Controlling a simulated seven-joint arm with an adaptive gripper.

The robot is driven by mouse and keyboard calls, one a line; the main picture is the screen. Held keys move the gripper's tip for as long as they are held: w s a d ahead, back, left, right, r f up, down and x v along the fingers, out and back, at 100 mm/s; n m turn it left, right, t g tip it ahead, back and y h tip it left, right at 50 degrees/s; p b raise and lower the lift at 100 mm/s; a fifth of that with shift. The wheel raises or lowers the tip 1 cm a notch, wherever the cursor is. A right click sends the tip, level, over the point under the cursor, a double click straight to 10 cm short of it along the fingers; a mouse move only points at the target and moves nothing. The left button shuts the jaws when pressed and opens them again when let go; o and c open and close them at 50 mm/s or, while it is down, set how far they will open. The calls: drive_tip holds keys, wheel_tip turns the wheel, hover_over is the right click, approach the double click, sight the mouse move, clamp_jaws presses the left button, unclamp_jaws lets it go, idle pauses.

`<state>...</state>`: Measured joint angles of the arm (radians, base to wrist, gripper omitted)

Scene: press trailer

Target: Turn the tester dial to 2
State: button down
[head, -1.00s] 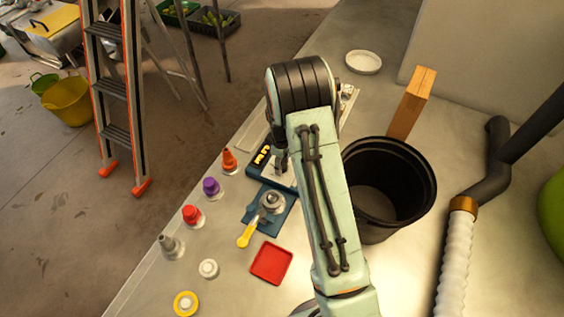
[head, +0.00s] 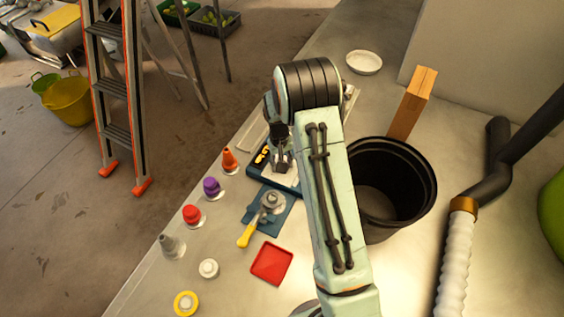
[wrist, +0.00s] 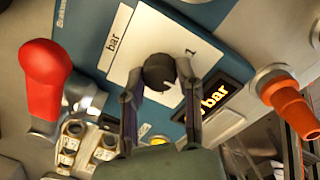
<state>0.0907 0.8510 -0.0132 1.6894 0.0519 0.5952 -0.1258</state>
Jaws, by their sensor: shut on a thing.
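The tester (head: 258,172) is a blue box with a white face, partly hidden by my arm in the head view. In the wrist view its blue casing (wrist: 205,12) fills the upper middle. The dark round dial (wrist: 159,71) stands on the white plate, with "bar" printed to its left and "1" to its upper right. My gripper (wrist: 161,78) is shut on the dial, one finger on each side. In the head view my gripper (head: 281,163) is down over the tester. The dial's pointer cannot be made out.
A lit yellow "bar" display (wrist: 213,101) is beside the dial. A red-handled lever (wrist: 45,75) and an orange cone nozzle (wrist: 291,108) flank the tester. A yellow-handled clamp (head: 247,235), red tray (head: 271,263) and black bucket (head: 390,232) stand nearby.

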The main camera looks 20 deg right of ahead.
drive_tip(key=shift+m, duration=0.4)
drive_tip(key=c, duration=0.7)
unclamp_jaws()
drive_tip(key=shift+c, duration=0.2)
wheel_tip(320, 180, up, 12)
drive_tip(key=shift+a, duration=0.35)
